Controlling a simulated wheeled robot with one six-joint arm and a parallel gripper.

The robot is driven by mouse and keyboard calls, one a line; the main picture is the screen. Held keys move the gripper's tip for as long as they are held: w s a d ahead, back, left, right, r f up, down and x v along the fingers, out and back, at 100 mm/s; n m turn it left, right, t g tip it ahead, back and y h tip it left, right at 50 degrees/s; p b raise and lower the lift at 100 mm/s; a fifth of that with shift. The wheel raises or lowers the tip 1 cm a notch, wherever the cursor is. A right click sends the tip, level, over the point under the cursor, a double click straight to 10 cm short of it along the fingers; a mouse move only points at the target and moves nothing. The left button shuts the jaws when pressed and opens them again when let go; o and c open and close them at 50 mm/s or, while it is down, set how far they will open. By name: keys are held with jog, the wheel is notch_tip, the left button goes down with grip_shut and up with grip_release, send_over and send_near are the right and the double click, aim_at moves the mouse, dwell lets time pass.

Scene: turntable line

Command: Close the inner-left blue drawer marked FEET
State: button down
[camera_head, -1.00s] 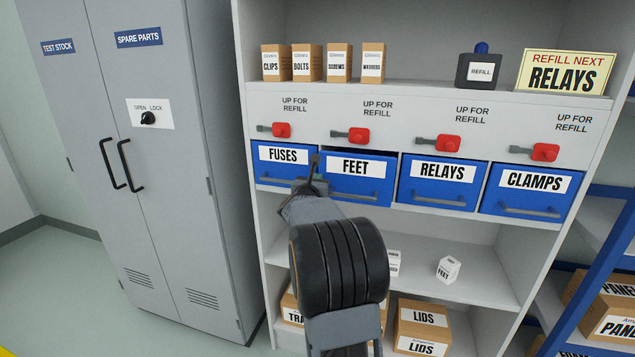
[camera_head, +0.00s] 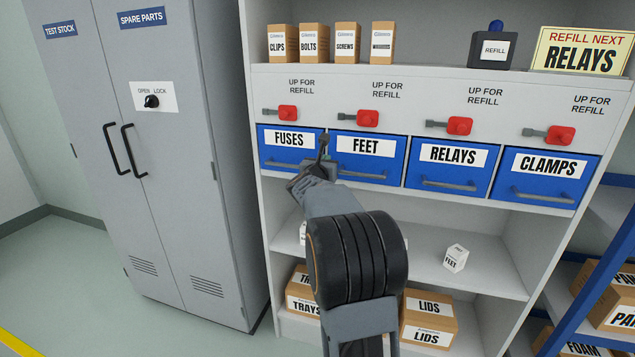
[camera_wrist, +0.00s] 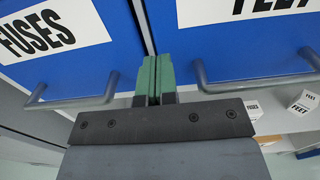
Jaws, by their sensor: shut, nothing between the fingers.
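The blue FEET drawer (camera_head: 390,165) is second from the left in the row. Its front looks about level with its neighbours, with only a thin dark line along its top edge. In the wrist view its front (camera_wrist: 220,55) fills the upper right, with its grey handle at the right. My gripper (camera_head: 323,148) is at the FEET drawer's left edge, by the seam with the FUSES drawer (camera_head: 288,150). Its green fingers (camera_wrist: 155,78) are together and empty, in front of the FEET drawer's lower left corner. I cannot tell whether they touch it.
The RELAYS drawer (camera_head: 446,170) and CLAMPS drawer (camera_head: 540,180) look shut on the right. Red latches with grey bars, such as the one above FEET (camera_head: 367,118), sit over the drawers. A grey cabinet (camera_head: 180,220) stands left. A small FEET box (camera_head: 456,258) is on the shelf below.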

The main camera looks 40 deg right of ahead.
jog(key=b+v, duration=0.1)
jog(key=v, duration=1)
jog(key=shift+s, duration=0.3)
